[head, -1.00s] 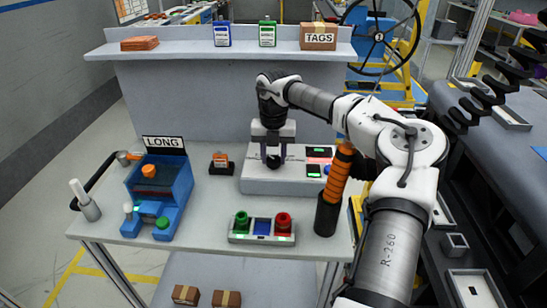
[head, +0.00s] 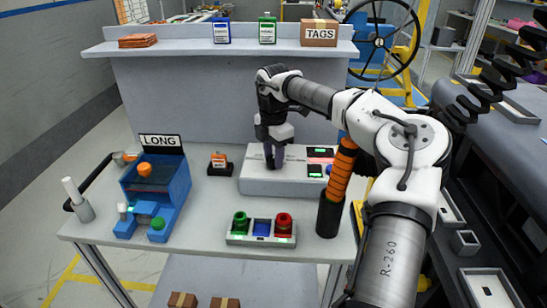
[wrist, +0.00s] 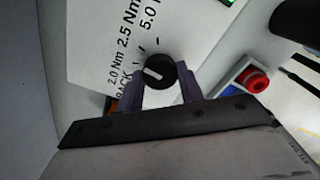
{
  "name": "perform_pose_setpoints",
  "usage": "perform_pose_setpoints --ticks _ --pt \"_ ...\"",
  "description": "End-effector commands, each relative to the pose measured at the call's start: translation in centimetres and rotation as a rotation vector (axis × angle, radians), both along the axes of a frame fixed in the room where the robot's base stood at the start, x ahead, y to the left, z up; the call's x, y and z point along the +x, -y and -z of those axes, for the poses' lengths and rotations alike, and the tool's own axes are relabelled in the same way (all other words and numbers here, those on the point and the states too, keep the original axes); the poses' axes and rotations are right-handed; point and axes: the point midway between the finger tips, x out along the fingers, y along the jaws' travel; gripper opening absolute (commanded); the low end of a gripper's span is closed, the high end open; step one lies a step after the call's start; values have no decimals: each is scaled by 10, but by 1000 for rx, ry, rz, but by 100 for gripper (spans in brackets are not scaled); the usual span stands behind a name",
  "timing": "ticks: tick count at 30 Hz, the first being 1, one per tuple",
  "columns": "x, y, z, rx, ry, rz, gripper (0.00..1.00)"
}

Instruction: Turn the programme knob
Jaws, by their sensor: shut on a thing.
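The programme knob (wrist: 161,71) is a round black dial with a white pointer mark, on the white face of a module. In the wrist view, printed marks "BACK", "2.0 Nm", "2.5 Nm" and a cut-off "5.0" lie around its upper left. The pointer mark slants toward the upper left; which label it meets is unclear. My gripper (wrist: 162,90) is shut on the knob, one purple finger at each side. In the head view my gripper (head: 273,160) stands over the left part of the white module (head: 265,185), its fingers edge-on and hiding the knob.
A screen and buttons (head: 320,160) sit on the module's right. An orange-handled tool (head: 341,170) stands in a black holder close to my arm. A tray with green and red knobs (head: 262,240) lies in front. A blue "LONG" machine (head: 155,190) stands left.

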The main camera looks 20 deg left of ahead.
Motion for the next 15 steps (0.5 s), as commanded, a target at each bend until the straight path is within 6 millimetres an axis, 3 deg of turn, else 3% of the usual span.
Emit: perform_pose_setpoints --ticks 15 --pt "1 0 -1 1 3 222 14"
